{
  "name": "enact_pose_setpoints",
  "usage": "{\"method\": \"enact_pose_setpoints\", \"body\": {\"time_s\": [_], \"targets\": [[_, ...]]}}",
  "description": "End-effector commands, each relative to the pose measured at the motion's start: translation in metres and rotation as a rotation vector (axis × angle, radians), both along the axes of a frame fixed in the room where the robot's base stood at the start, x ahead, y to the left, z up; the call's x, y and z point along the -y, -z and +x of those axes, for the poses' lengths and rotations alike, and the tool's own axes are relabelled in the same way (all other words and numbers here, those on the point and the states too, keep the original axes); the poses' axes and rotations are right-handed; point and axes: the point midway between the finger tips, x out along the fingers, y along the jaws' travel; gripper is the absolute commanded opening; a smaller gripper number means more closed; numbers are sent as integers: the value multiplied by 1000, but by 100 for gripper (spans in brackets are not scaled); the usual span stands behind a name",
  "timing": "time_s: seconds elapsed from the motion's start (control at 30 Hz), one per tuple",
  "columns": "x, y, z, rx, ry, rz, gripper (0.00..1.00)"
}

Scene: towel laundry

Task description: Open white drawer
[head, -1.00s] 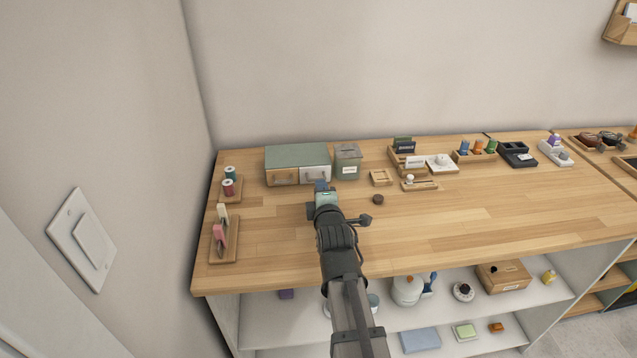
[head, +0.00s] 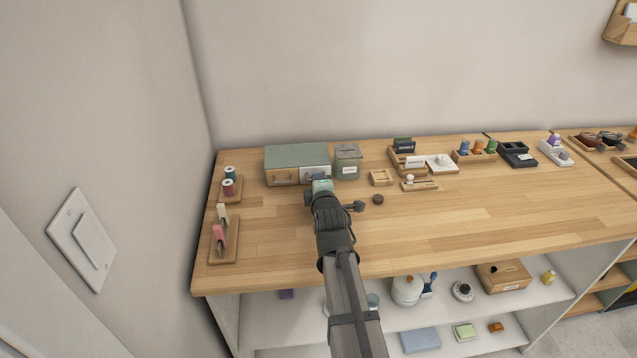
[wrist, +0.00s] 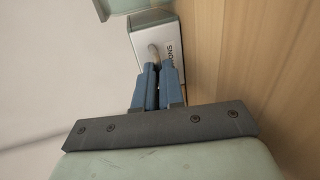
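The white drawer (head: 315,171) is the right-hand front of a small green-topped cabinet at the back left of the worktop. In the head view it looks flush with the cabinet, though my gripper partly covers it. In the wrist view the drawer (wrist: 180,58) shows a white front with dark lettering and a pale metal handle (wrist: 153,50). My gripper (head: 319,178) is at the drawer front. In the wrist view its blue fingers (wrist: 157,68) are close together with a narrow gap, their tips at the handle. Whether they clamp it is unclear.
A wooden drawer (head: 283,176) sits directly left of the white one. The worktop in front is mostly clear.

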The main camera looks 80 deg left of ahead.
Motion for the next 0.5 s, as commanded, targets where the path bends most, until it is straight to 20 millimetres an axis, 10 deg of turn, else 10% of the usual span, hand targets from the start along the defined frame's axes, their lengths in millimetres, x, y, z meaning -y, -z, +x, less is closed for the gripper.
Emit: {"method": "enact_pose_setpoints", "body": {"time_s": [0.5], "targets": [[0,0,0,0,0,0,0]]}}
